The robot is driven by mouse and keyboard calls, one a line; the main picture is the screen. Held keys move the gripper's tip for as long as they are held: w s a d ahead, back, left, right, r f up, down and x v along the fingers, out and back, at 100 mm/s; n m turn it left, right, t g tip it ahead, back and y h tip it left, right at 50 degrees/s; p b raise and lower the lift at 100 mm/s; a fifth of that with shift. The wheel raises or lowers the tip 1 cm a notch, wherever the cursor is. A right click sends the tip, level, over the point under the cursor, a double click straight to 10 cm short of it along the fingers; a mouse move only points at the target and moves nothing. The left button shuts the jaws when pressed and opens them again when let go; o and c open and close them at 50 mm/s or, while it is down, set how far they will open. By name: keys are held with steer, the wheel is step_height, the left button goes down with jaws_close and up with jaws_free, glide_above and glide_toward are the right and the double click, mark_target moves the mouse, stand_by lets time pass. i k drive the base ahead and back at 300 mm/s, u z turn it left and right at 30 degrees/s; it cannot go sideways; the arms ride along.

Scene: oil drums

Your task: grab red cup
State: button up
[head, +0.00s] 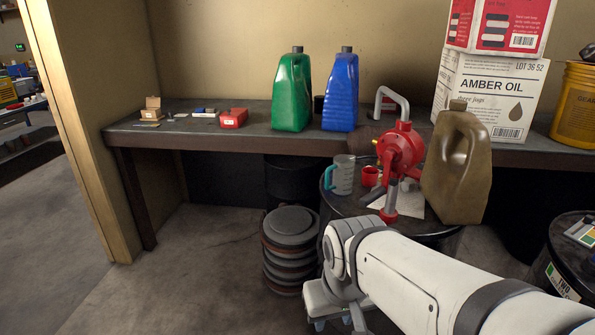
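The red cup (370,176) is small and stands on the black drum top (343,207), between a clear measuring jug (342,175) with a teal handle and a red hand pump (402,150). My gripper (334,323) is at the bottom centre of the head view, in front of the drum and apart from the cup. It points downward and is partly cut off by the frame's lower edge. Whether its fingers are open or shut does not show clearly. Nothing is seen in it.
A brown jug (459,170) stands right of the pump on the drum. Stacked discs (290,240) stand left of my gripper. Behind, a workbench (235,140) carries green (292,92) and blue (341,92) jugs. Another drum (565,262) is at right. The floor at left is clear.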

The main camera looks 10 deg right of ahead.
mark_target(370, 177)
steer(key=u, duration=1.05)
steer(key=i, duration=2.45)
steer(key=z, duration=3.55)
steer(key=i, duration=1)
steer(key=z, duration=0.05)
